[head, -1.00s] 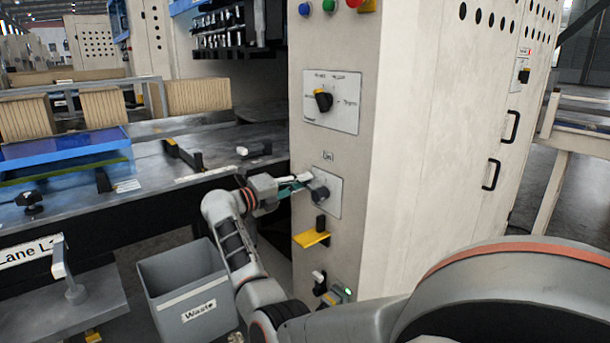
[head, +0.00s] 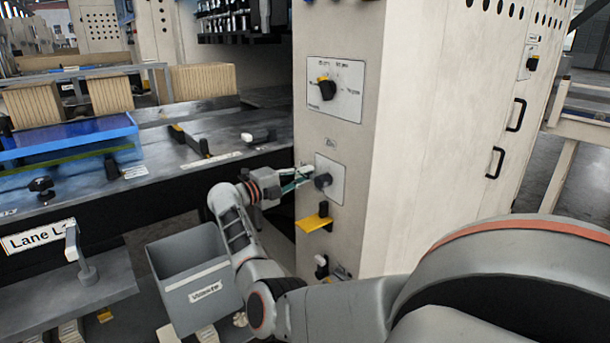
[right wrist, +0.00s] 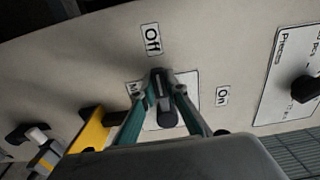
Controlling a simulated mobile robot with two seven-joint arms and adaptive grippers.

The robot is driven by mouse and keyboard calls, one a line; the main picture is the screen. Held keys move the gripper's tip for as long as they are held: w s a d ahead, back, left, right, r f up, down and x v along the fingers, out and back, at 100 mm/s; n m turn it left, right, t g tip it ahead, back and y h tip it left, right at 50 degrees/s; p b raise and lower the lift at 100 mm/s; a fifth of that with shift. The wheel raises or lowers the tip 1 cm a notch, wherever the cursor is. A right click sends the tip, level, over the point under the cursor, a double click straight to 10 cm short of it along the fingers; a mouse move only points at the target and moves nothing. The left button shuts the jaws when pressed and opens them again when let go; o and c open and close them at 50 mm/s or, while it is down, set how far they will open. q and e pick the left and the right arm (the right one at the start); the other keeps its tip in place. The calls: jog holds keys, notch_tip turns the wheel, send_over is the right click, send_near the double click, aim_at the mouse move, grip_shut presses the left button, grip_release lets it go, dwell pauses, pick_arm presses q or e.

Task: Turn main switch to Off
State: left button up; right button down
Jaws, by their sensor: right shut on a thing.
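The main switch is a dark grey knob (head: 323,181) on a pale plate on the cabinet's narrow front. In the right wrist view the knob (right wrist: 163,98) sits between the two fingers of my right gripper (right wrist: 163,90), which is shut on it. Its long handle appears to lie lengthwise towards the Off label (right wrist: 151,39). The On label (right wrist: 223,96) is to the right of the knob there. In the head view my right gripper (head: 300,178) reaches the switch from the left, and its green-grey fingers hide part of the plate. My left gripper is not in view.
A black and yellow selector (head: 326,90) is above the switch. A yellow bracket (head: 313,223) sticks out just below it, close to my gripper. The steel bench (head: 225,155) is to the left.

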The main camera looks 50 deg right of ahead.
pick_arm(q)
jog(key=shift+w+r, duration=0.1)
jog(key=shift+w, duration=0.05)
pick_arm(e)
jog(key=c, duration=2)
grip_release()
jog(key=shift+f, duration=0.1)
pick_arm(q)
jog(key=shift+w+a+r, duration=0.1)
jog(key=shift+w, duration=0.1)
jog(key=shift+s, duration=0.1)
